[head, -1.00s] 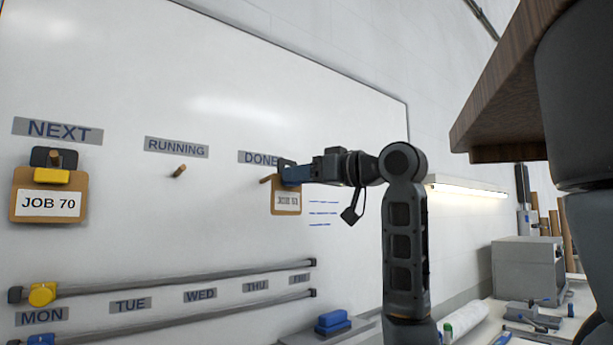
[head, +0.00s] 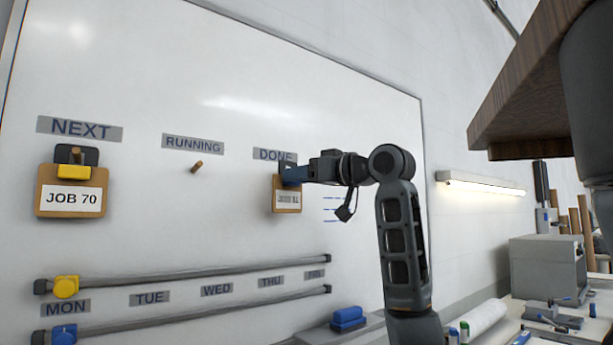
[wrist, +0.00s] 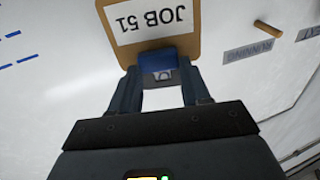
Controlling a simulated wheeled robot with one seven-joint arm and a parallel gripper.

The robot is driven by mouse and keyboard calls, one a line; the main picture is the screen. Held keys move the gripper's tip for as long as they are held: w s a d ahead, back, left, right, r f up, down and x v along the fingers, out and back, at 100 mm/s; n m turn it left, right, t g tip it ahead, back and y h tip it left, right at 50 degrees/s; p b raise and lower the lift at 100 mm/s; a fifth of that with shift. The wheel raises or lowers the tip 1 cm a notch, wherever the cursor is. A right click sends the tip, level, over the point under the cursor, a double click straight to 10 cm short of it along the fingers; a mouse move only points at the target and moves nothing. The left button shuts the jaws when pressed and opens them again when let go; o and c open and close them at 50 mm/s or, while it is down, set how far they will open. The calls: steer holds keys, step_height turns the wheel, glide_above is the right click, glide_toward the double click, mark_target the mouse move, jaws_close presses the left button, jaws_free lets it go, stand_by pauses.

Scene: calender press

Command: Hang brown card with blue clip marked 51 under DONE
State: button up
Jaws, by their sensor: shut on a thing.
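The brown card (head: 287,203) hangs from its blue clip in my gripper (head: 291,175), just below the DONE label (head: 266,154). In the wrist view the card (wrist: 190,46) is upside down and reads JOB 51. My gripper (wrist: 160,82) is shut on the blue clip (wrist: 158,60). The peg under DONE cannot be seen; the card, clip and gripper cover that spot. I cannot tell whether the clip is on the peg or in front of it.
On the whiteboard (head: 230,60), JOB 70's card (head: 45,190) with a yellow clip (head: 73,172) hangs under NEXT. The RUNNING peg (head: 197,167) is bare. Rails with a yellow magnet (head: 66,287) run below. A wooden shelf (head: 530,85) overhangs at upper right; a cluttered bench (head: 540,318) stands below.

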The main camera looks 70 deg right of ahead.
mark_target(294, 186)
steer(key=shift+w+d+f, duration=0.25)
steer(key=shift+w+d, duration=0.15)
steer(key=shift+w, duration=0.25)
steer(key=shift+w+d+f, duration=0.2)
steer(key=shift+w+d, duration=0.2)
steer(key=shift+w, duration=0.25)
steer(key=o, duration=1.1)
steer(key=shift+b+v, duration=0.95)
steer(key=shift+v, duration=2.95)
